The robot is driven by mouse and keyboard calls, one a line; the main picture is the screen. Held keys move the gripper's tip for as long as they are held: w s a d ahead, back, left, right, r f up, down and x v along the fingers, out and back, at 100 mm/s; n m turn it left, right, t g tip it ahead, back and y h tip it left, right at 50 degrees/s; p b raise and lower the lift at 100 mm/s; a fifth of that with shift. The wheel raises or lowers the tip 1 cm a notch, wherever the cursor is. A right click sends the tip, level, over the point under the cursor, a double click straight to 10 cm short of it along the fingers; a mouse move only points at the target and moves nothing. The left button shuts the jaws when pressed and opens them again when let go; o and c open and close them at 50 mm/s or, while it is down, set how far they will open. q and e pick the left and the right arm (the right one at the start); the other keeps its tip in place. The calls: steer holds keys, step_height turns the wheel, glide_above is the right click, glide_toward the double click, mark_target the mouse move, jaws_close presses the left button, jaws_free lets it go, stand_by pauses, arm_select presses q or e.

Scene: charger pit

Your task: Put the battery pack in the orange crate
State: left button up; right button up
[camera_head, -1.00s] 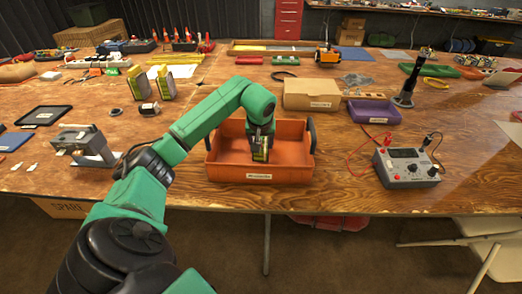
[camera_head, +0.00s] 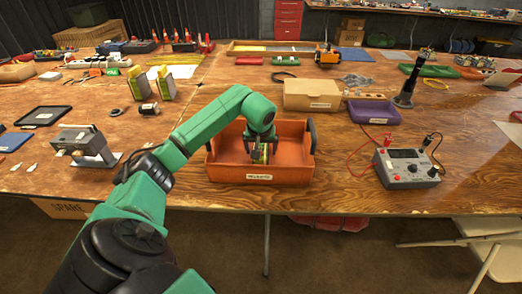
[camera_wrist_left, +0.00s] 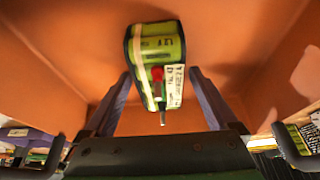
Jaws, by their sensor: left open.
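The orange crate (camera_head: 222,169) stands at the front edge of the table. My left gripper (camera_head: 261,153) is inside it, pointing down, with its fingers spread. A yellow-green and black battery pack (camera_head: 260,157) is between the fingers, down inside the crate. In the left wrist view the battery pack (camera_wrist_left: 158,52) has a red part and a white label, and the open left gripper (camera_wrist_left: 160,76) has a finger on either side of it. The crate's orange inside (camera_wrist_left: 70,45) surrounds them. Whether the pack touches the crate floor is hard to tell. My right gripper is not in view.
Two similar yellow-green packs (camera_head: 166,83) stand at the back left. A cardboard box (camera_head: 311,95) and a purple bin (camera_head: 374,111) are behind the crate to the right. A grey meter (camera_head: 406,167) with red leads stands right. Bare table lies between crate and meter.

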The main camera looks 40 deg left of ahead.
arm_select(q)
steer(key=v, duration=1.1)
steer(key=shift+d+r, duration=0.15)
steer(key=shift+r, duration=0.05)
